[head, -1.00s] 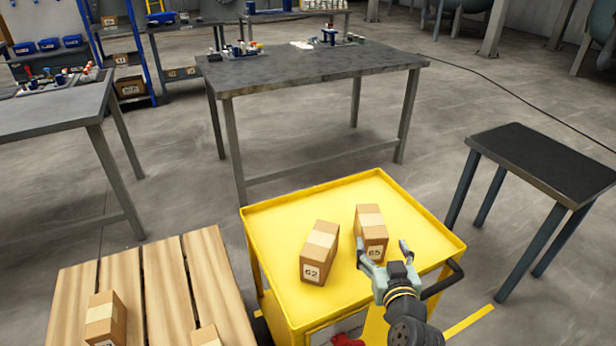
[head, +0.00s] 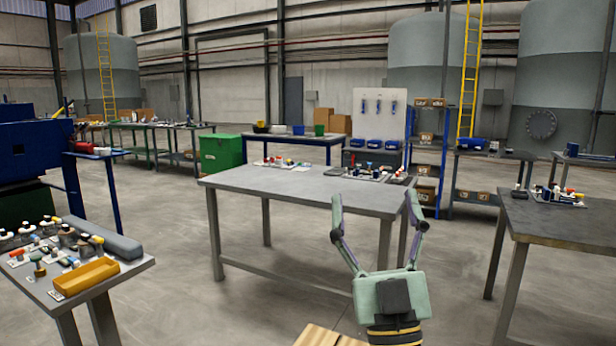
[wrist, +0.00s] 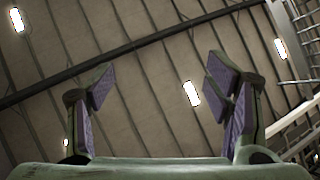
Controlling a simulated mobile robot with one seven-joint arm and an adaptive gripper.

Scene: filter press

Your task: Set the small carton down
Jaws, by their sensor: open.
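My gripper (head: 375,215) is open and empty, raised with its fingers pointing up in the head view. In the wrist view its two fingers (wrist: 165,105) stand wide apart with only the ceiling beyond them. No small carton shows near the gripper now. The cartons on the yellow cart are out of the present view.
A grey table (head: 270,183) with small parts along its far edge stands ahead. A parts table (head: 130,268) is at the lower left and a darker table (head: 560,220) at the right. A wooden pallet edge (head: 325,337) shows at the bottom. Open floor lies between the tables.

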